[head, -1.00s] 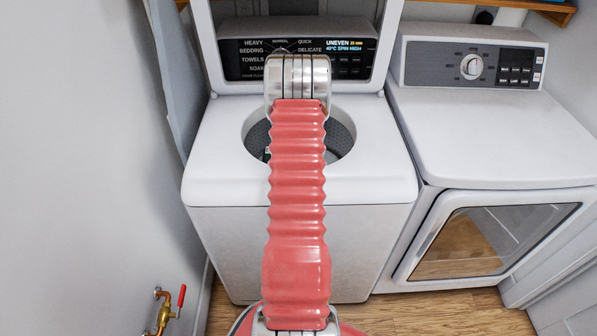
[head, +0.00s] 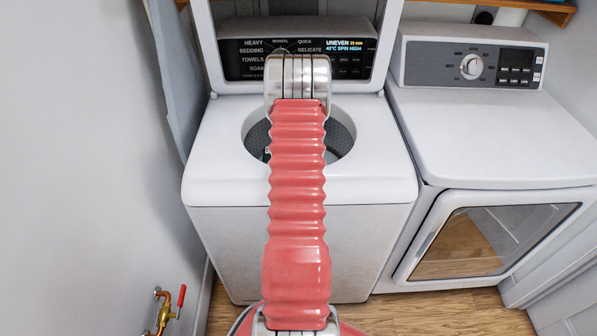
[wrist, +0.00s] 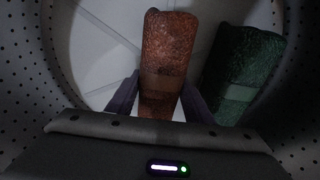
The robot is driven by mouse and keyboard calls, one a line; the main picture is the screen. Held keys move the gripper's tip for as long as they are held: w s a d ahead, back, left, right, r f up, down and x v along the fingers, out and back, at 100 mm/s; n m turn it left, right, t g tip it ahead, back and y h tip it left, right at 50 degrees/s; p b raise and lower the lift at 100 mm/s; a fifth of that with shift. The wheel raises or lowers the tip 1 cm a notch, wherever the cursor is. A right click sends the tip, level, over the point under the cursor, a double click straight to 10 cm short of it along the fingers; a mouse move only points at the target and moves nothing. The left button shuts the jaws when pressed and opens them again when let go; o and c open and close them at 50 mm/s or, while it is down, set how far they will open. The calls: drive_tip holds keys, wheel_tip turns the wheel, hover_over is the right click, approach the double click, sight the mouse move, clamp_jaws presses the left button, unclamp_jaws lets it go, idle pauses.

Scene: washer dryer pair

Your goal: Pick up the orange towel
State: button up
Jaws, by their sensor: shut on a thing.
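The orange towel (wrist: 168,55) is a rolled or folded bundle with a paler band, seen in the wrist view at the middle of the washer drum. My gripper (wrist: 158,100) has one finger on each side of the towel's near end and is shut on it. The towel still appears down in the drum; whether it touches the drum floor I cannot tell. In the head view my arm reaches into the open washer (head: 215,160), and the gripper and towel are hidden there.
A dark green towel (wrist: 240,75) lies right of the orange one, close beside it. The perforated drum wall (wrist: 25,75) surrounds both. The washer lid stands open. A dryer (head: 480,130) stands to the right, and a valve with a red handle (head: 181,296) is on the left wall.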

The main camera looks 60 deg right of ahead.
drive_tip(key=shift+c, duration=1)
drive_tip(key=shift+r, duration=0.1)
drive_tip(key=shift+w+d+r, duration=0.1)
drive_tip(key=shift+r, duration=0.15)
wheel_tip(320, 180, up, 27)
drive_tip(key=shift+r, duration=0.2)
